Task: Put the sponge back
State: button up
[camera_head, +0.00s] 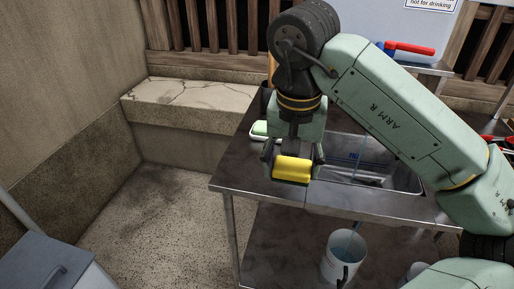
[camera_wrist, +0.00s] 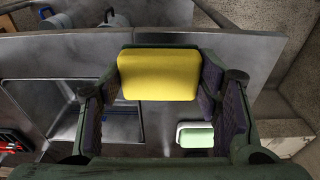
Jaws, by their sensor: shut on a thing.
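A yellow sponge (camera_head: 292,169) is held between the fingers of my gripper (camera_head: 291,160), above the front left part of the steel sink table (camera_head: 240,175). In the wrist view the sponge (camera_wrist: 158,75) sits between the two fingers (camera_wrist: 160,85), with steel tabletop below it. A small white dish with a pale green top (camera_wrist: 195,135) lies on the tabletop, apart from the sponge. In the head view the dish (camera_head: 259,129) shows just left of and behind my gripper. My arm hides part of the table.
The sink basin (camera_head: 375,175) lies right of my gripper. A dark container (camera_head: 266,98) with a wooden handle stands at the table's back left. A white bucket (camera_head: 343,255) is on the lower shelf. A red-handled thing (camera_head: 408,48) lies at the back.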

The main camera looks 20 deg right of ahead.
jog(key=p, duration=0.3)
send_over(259, 163)
jog(key=shift+s+a+f, duration=0.1)
jog(key=shift+s+f, duration=0.05)
jog(key=shift+f, duration=0.35)
jog(key=shift+f+p, duration=0.45)
jog(key=shift+f, duration=1.35)
jog(key=shift+f, duration=0.1)
jog(key=shift+f+b, duration=0.15)
jog(key=shift+b, duration=0.25)
jog(key=o, duration=1)
jog(key=shift+o, duration=0.2)
jog(key=shift+r, duration=0.2)
